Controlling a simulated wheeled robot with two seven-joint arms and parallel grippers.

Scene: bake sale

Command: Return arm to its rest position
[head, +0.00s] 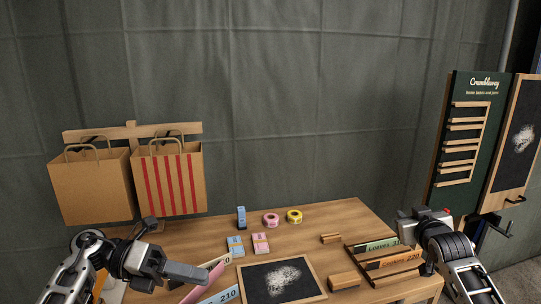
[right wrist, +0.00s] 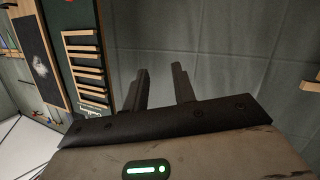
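My left gripper (head: 186,272) is over the front left of the wooden table, its fingers pointing right. I see its fingers from the side as one dark block, so I cannot tell whether they are apart. My right gripper (head: 408,226) is at the table's right side, beside the tray of label strips. In the right wrist view its two fingers (right wrist: 159,85) stand apart with nothing between them. Both arms come in from the lower corners of the head view.
The table (head: 330,222) holds a chalkboard slate (head: 252,284), a slotted label tray (head: 355,257), wooden blocks (head: 343,281), tape rolls (head: 294,216) and ticket bundles (head: 260,242). Paper bags (head: 88,190) hang at the back left. A green menu board (head: 466,105) stands right.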

